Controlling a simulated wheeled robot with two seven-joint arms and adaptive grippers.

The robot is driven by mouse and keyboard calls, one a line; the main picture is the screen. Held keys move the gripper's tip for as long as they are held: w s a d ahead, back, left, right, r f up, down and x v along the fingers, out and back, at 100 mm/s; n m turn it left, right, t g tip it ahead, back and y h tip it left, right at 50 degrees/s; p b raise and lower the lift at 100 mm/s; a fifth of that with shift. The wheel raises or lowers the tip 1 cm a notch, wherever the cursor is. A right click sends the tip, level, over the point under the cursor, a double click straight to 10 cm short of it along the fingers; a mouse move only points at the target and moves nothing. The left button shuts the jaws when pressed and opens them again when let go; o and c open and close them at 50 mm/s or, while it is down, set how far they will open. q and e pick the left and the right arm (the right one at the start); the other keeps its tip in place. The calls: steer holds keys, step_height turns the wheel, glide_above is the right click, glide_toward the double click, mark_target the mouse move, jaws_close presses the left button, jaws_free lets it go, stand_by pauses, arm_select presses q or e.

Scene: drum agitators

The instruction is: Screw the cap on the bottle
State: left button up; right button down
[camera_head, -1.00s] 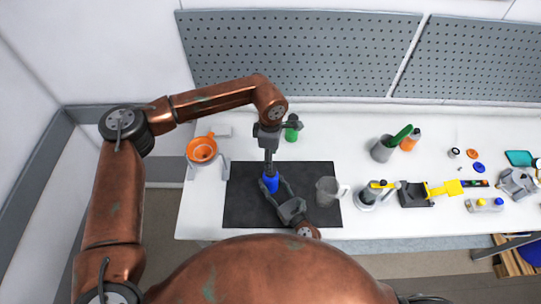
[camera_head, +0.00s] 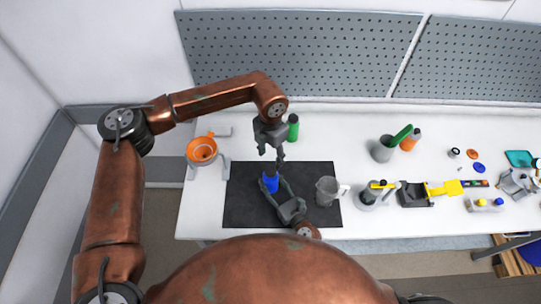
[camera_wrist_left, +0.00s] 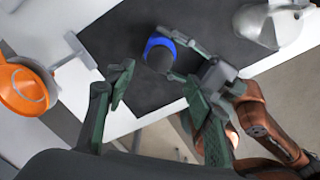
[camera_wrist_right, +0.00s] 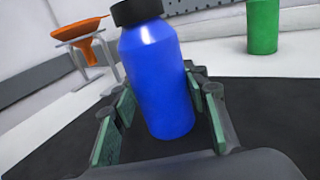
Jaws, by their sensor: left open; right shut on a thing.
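The blue bottle (camera_head: 271,184) stands on the black mat (camera_head: 240,208). It also fills the middle of the right wrist view (camera_wrist_right: 160,80). A black cap (camera_wrist_right: 137,11) sits on its mouth; how tight it is cannot be told. The dark cap shows from above in the left wrist view (camera_wrist_left: 160,57). My right gripper (camera_head: 277,187) is shut on the bottle's body, a finger on each side. My left gripper (camera_head: 271,154) is open and empty above the bottle, apart from the cap. Its spread fingers (camera_wrist_left: 158,92) show in the left wrist view.
A green bottle (camera_head: 292,128) stands behind the mat. An orange funnel (camera_head: 202,149) sits in a stand at left. Several tools and caps lie farther right. The mat's left part is clear.

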mark_target(270, 170)
arm_select(q)
steer(key=shift+f, duration=4.05)
steer(key=shift+c, duration=0.3)
steer(key=c, duration=1.2)
steer(key=shift+m, duration=1.1)
steer(key=o, duration=1.4)
steer(key=shift+c, duration=0.2)
step_height(270, 170, up, 12)
arm_select(e)
steer(key=c, duration=1)
jaws_free()
steer(key=shift+c, duration=0.2)
